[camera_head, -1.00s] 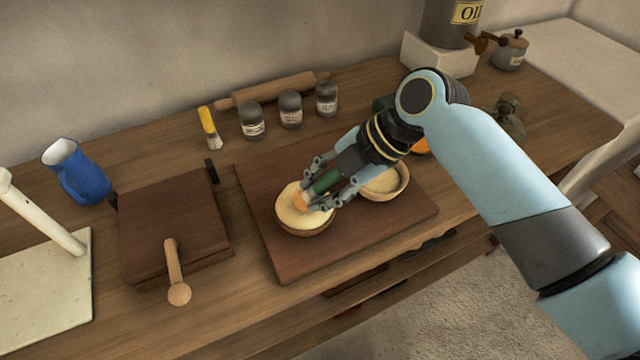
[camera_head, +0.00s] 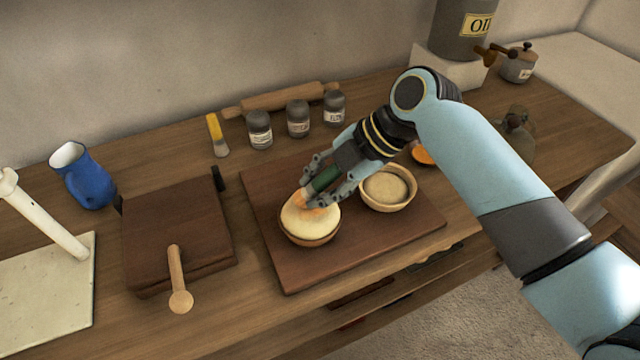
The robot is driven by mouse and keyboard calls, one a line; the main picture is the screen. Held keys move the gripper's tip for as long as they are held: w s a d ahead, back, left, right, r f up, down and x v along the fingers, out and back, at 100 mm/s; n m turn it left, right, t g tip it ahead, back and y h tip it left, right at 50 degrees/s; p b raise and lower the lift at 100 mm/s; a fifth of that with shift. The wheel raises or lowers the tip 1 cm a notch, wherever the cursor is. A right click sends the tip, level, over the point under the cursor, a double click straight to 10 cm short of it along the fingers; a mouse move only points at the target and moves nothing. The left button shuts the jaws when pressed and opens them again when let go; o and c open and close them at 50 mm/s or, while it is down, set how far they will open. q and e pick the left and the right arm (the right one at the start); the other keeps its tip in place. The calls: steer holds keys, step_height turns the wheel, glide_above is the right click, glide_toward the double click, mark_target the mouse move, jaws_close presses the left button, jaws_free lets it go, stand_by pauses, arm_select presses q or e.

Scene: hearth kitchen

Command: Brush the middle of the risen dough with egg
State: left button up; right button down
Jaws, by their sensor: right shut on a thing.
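A round bowl of pale, domed dough (camera_head: 310,226) sits on the front left part of a dark wooden board (camera_head: 290,276). My right gripper (camera_head: 330,188) is shut on a brush with a green handle (camera_head: 323,179). The brush points down and left, and its orange tip (camera_head: 302,199) is at the far left part of the dough top; I cannot tell if it touches. A second bowl (camera_head: 388,206) with a flatter, greyish dough stands to the right. An orange thing (camera_head: 423,154), perhaps the egg, is partly hidden behind my arm. My left gripper is not in view.
A blue jug (camera_head: 85,178), a wooden box (camera_head: 180,232) and a wooden spoon (camera_head: 178,280) are at left. An oil container (camera_head: 460,30) stands back right.

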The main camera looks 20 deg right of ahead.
steer(key=shift+s+p, duration=0.8)
steer(key=shift+s, duration=0.8)
steer(key=shift+w+f+b, duration=0.15)
steer(key=shift+w+b, duration=0.15)
steer(key=shift+w, duration=0.2)
steer(key=shift+w+b, duration=0.45)
steer(key=shift+w, duration=0.75)
step_height(320, 180, up, 6)
steer(key=p, duration=0.5)
steer(key=shift+p, duration=0.3)
